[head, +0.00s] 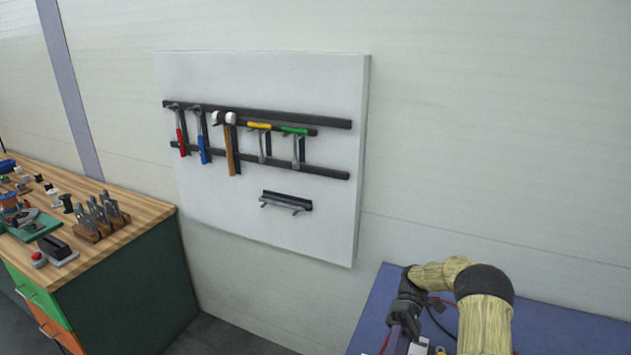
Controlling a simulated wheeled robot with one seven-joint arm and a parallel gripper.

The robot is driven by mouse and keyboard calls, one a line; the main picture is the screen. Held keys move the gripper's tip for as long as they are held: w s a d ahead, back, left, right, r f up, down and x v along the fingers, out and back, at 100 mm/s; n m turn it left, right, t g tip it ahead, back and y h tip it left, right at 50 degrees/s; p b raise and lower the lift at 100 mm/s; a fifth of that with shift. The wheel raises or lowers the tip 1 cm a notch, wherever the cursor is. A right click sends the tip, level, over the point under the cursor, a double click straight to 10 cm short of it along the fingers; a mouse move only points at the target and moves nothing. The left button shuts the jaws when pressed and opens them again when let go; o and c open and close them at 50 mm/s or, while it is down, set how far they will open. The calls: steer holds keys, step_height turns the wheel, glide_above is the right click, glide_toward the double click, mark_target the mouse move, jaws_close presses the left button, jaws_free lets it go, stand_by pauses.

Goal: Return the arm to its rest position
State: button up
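My arm, in a beige sleeve with black joints, shows at the lower right of the head view. It bends over and points down at a blue surface. My gripper (404,318) is dark and hangs low over the left part of that blue surface (570,328). Its fingers are too small and dark to tell whether they are open or shut, or whether they hold anything.
A white wall panel (335,225) carries dark rails with several hammers and other tools (230,145), and a small empty-looking holder (286,202) below. A wooden-topped workbench (150,212) with tools stands at the left. Floor shows between bench and blue surface.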

steer(key=s+a+r+m+t+h, duration=0.3)
steer(key=s+r+m+t+h, duration=0.3)
steer(key=s+t, duration=0.7)
step_height(320, 180, up, 4)
steer(key=m+t, duration=0.2)
steer(key=t, duration=0.1)
steer(key=shift+a+m, duration=0.2)
steer(key=shift+m, duration=0.1)
steer(key=shift+f, duration=0.1)
steer(key=shift+c, duration=0.6)
steer(key=shift+w+d, duration=0.1)
